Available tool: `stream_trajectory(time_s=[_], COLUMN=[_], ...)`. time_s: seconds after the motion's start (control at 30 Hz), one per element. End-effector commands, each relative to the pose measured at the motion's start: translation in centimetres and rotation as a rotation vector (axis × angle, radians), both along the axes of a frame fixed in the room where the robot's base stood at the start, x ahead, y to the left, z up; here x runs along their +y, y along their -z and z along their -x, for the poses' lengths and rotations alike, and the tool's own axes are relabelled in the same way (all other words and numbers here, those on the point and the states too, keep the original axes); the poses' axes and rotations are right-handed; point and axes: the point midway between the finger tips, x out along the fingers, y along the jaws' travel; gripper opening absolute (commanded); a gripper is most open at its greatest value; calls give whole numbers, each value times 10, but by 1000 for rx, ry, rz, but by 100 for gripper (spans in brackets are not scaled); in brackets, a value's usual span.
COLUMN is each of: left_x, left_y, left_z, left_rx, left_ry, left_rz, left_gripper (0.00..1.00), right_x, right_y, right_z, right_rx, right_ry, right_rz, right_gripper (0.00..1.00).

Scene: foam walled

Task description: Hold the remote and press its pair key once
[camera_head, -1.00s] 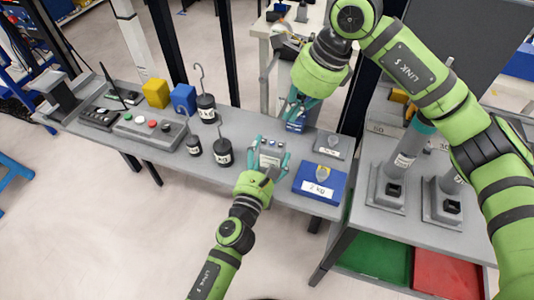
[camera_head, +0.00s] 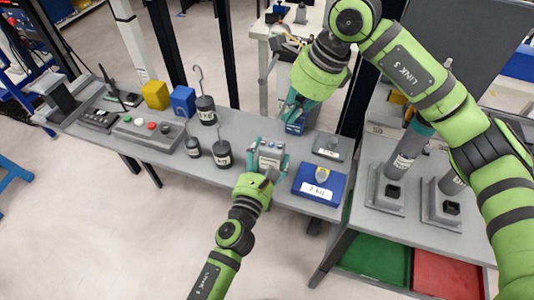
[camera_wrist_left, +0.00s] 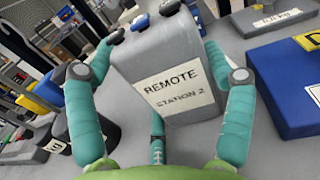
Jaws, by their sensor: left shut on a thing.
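The remote (camera_head: 270,158) is a grey box with small keys on top, standing near the table's front edge. In the left wrist view the remote (camera_wrist_left: 175,80) carries a white label reading REMOTE STATION 2, with dark and blue keys along its top edge. My left gripper (camera_head: 268,163) is shut on the remote, its teal fingers on either side; its fingers also show in the left wrist view (camera_wrist_left: 165,110). My right gripper (camera_head: 297,108) hangs behind the remote, above a blue object (camera_head: 295,127). Its fingertips partly overlap, so its opening is unclear.
Floor in front is clear.

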Motion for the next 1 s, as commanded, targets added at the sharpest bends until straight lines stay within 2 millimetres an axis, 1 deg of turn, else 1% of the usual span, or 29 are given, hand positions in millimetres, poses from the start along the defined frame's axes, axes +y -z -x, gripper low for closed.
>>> stream_trajectory(time_s=[0.07,0.17,0.3,0.4,0.47,0.6,0.83,1.0], left_x=[0,0,0,0,0,0,0,0], left_y=[0,0,0,0,0,0,0,0], left_z=[0,0,0,0,0,0,0,0], left_rx=[-1,-1,0,0,-1,-1,-1,-1], left_ry=[0,0,0,0,0,0,0,0], left_rz=[0,0,0,0,0,0,0,0], left_gripper=[44,44,44,44,44,44,44,44], right_x=[3,12,24,30,32,33,33,33], right_y=[3,4,-3,-11,-15,-18,-18,-11], right_z=[0,-2,-2,-1,-1,0,0,0], right_rx=[-43,-159,-354,-463,-507,-544,-541,-539], right_ry=[-21,-68,-142,-179,-194,-206,-206,-206], right_rz=[-21,-74,-153,-191,-205,-216,-216,-216], right_gripper=[0,0,0,0,0,0,0,0])
